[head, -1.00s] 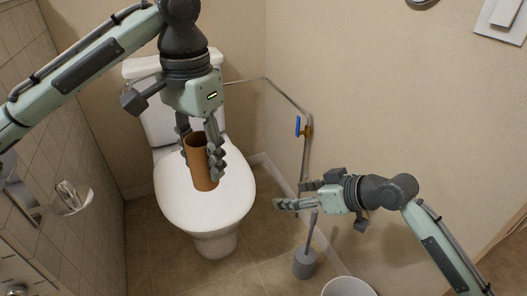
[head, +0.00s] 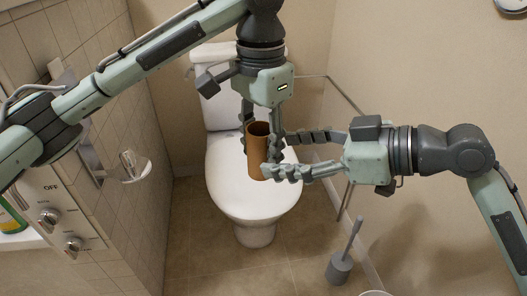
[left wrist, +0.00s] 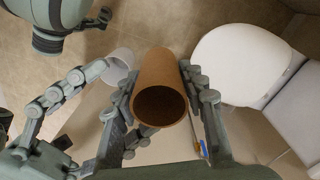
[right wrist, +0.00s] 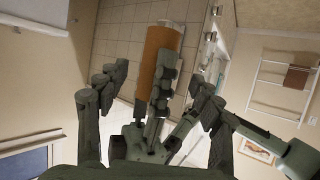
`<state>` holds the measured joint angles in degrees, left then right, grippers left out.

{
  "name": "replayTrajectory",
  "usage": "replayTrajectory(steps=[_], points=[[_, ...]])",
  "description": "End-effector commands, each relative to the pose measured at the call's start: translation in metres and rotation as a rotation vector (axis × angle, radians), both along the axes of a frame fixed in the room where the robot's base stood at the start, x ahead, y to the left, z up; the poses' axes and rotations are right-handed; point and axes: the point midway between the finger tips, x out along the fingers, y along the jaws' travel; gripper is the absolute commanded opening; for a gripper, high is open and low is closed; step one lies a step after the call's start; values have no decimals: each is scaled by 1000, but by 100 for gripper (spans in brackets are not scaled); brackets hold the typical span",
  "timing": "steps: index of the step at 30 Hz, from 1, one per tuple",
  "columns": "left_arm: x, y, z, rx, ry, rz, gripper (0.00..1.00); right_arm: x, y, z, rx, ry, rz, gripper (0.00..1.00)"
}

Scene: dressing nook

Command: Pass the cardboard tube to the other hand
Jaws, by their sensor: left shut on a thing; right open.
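The cardboard tube (head: 258,158) is a brown, open-ended cylinder, held roughly upright above the toilet lid in the head view. My left gripper (head: 262,135) comes down from above and is shut on it. In the left wrist view, its fingers press both sides of the tube (left wrist: 160,75), whose open end faces the camera. My right gripper (head: 278,156) is open, reaching in from the right at the tube's height. One of its fingers overlaps the tube's lower part in the picture; contact is unclear. In the right wrist view, the tube (right wrist: 162,50) is partly hidden behind a finger.
The white toilet (head: 225,185) stands behind and below the grippers. A toilet brush (head: 340,268) stands on the floor to the right. A tiled wall (head: 100,85) with a paper holder (head: 132,166) and a control panel is on the left. A plain wall is on the right.

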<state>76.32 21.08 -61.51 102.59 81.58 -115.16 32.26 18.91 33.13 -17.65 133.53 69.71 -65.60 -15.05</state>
Motion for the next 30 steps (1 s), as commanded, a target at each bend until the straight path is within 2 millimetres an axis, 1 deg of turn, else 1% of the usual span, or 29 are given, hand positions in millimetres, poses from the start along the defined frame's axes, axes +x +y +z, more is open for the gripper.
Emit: replayTrajectory(steps=[1, 3, 9, 15, 23, 30], points=[[0, 0, 0, 0, 0, 0, 30, 4, 10, -3, 4, 2, 2, 66], [0, 0, 0, 0, 0, 0, 30, 9, 20, -8, 4, 2, 1, 66], [0, 0, 0, 0, 0, 0, 30, 19, 43, -19, 3, 3, -1, 66], [0, 0, 0, 0, 0, 0, 30, 23, 52, -24, 1, 2, -1, 66], [0, 0, 0, 0, 0, 0, 30, 24, 52, -24, -1, 1, -1, 66], [0, 0, 0, 0, 0, 0, 30, 24, 52, -24, -1, 1, -1, 36]])
